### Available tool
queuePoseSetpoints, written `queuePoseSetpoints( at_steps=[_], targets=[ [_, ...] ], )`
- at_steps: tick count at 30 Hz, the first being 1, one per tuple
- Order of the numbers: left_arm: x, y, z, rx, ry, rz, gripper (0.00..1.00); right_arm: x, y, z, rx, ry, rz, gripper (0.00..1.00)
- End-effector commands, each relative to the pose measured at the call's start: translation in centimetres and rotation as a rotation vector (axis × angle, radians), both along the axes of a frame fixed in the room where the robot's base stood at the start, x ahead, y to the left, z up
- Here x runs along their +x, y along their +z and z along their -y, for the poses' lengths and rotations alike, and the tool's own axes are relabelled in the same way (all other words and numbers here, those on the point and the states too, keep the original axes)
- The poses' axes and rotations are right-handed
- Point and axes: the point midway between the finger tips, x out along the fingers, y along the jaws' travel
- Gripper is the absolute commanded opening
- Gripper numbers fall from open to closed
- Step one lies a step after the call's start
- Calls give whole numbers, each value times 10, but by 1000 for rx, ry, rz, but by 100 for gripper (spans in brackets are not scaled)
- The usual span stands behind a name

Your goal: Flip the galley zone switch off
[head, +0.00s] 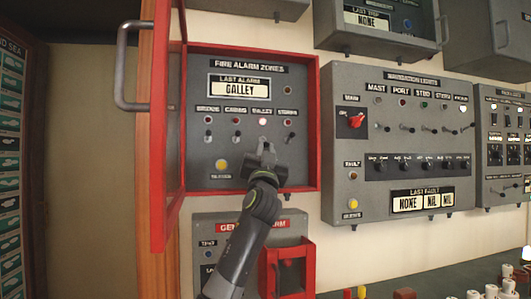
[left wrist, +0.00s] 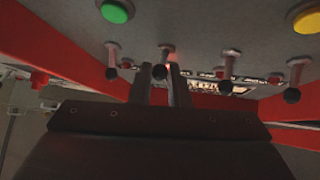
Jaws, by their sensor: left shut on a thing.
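The fire alarm zones panel (head: 200,175) is a grey panel in a red case, with its red door (head: 160,130) swung open at the left. Its label names the last alarm as galley. The galley lamp (head: 262,122) glows, while its neighbours look dark. My left gripper (head: 266,148) reaches up from below to the galley switch, which it largely hides in the head view. In the left wrist view, the fingers (left wrist: 160,78) are shut on the galley switch (left wrist: 163,60), a short metal lever with a black tip. My right gripper is not in view.
The cabins switch (head: 236,137) and stores switch (head: 289,137) flank the gripper closely. A yellow button (head: 221,165) sits lower left. Below are the general alarm panel (head: 205,228) and a red box (head: 290,265). The navigation lights panel (head: 345,185) is to the right.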

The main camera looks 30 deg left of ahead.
Motion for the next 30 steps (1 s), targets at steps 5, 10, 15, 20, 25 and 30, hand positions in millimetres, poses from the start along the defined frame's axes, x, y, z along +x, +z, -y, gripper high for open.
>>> queuePoseSetpoints(
  at_steps=[5,10,15,20,25,30],
  targets=[
    [0,-1,0,0,-1,-1,29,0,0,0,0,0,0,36],
    [0,-1,0,0,-1,-1,38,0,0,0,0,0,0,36],
    [0,-1,0,0,0,0,38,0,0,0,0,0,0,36],
    [-5,-6,3,1,0,1,38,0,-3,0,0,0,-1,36],
    [-20,-22,12,1,-1,0,38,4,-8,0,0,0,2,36],
    [-40,-42,24,1,-2,0,38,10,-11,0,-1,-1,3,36]
  ],
)
